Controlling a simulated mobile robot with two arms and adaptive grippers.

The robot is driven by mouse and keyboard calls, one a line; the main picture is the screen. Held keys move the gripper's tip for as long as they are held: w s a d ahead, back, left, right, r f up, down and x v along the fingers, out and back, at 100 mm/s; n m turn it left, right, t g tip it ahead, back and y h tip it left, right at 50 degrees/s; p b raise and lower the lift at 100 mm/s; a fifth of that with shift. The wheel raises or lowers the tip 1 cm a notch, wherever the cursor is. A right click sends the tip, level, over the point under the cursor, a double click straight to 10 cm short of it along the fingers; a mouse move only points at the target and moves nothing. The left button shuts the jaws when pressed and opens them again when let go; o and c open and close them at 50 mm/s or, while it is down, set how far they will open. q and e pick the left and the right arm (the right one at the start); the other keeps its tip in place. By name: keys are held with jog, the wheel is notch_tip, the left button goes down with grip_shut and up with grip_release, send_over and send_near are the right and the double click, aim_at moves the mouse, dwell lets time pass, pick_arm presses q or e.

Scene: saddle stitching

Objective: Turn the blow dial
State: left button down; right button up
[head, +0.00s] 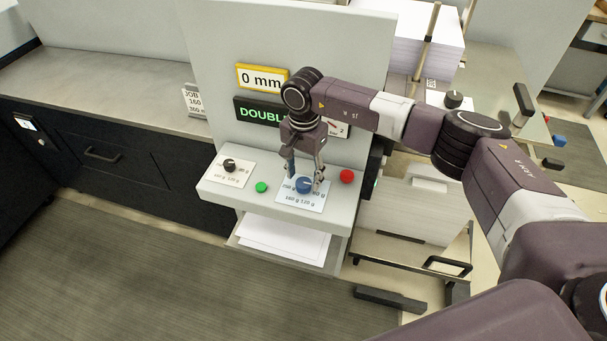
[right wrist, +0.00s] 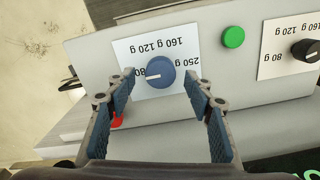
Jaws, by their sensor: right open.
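A blue dial (head: 304,186) sits on a white scale plate (head: 301,202) on the machine's ledge. It also shows in the right wrist view (right wrist: 161,72), where its white pointer mark points left, towards the 80 g label. My right gripper (head: 306,178) points down at the blue dial and is open. In the right wrist view its two fingertips (right wrist: 162,80) are on either side of the dial, with gaps between them and the knob. A black dial (head: 229,165) sits on a second plate at the ledge's left. No blow label is legible. My left gripper is out of view.
A green button (head: 261,187) lies between the dials, and a red button (head: 347,176) is to the right of the blue dial. Display panels (head: 262,78) hang above the ledge. Paper sheets (head: 285,240) lie below it. A third dial (head: 453,99) stands at the right.

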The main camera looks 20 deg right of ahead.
jog(key=shift+f, duration=0.95)
jog(key=shift+c, duration=0.5)
jog(key=c, duration=1.1)
jog(key=shift+o, duration=0.2)
